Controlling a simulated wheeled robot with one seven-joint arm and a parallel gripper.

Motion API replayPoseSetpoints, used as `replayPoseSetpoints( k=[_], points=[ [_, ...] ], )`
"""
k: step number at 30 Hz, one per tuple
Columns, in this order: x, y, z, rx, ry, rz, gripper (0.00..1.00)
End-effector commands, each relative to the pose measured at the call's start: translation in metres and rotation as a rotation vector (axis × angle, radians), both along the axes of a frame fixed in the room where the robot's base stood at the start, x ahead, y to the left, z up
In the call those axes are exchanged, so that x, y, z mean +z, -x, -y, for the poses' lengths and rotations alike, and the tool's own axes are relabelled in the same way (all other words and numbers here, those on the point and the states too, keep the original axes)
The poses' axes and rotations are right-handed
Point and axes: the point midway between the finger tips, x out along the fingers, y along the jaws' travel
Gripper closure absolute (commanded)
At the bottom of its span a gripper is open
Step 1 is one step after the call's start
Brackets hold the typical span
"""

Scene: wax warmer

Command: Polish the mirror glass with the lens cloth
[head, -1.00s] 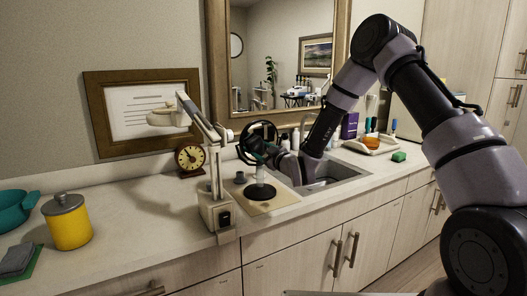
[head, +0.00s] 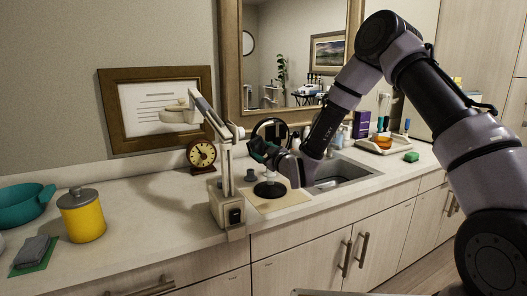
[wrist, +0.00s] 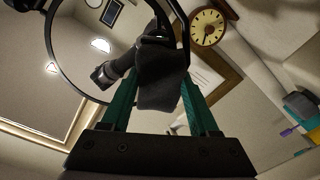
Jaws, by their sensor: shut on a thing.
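The round mirror (head: 270,129) stands upright in a dark frame on a round black base (head: 269,190) beside the sink. Its glass (wrist: 78,62) fills the left of the wrist view and shows a dark reflection of the cloth. My gripper (head: 256,148) is at the mirror's front. In the wrist view, its green fingers (wrist: 160,72) are shut on a dark grey lens cloth (wrist: 158,88). The cloth is close to the glass near the mirror's right side; I cannot tell whether it touches.
A lamp with a jointed arm (head: 226,160) stands just left of the mirror. A clock (head: 201,154) is behind it. The sink (head: 340,175) is to the right. A yellow canister (head: 82,216), teal pot (head: 25,203) and folded grey cloth (head: 32,250) sit at left.

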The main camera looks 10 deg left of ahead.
Motion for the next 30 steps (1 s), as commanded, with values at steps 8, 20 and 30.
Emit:
replayPoseSetpoints(
  k=[8,20,30],
  points=[
    [0.000,0.009,0.007,0.000,0.000,0.000,1.00],
    [0.000,0.034,0.026,0.000,0.001,0.001,1.00],
    [0.000,0.054,0.041,-0.001,0.000,0.000,1.00]
  ],
)
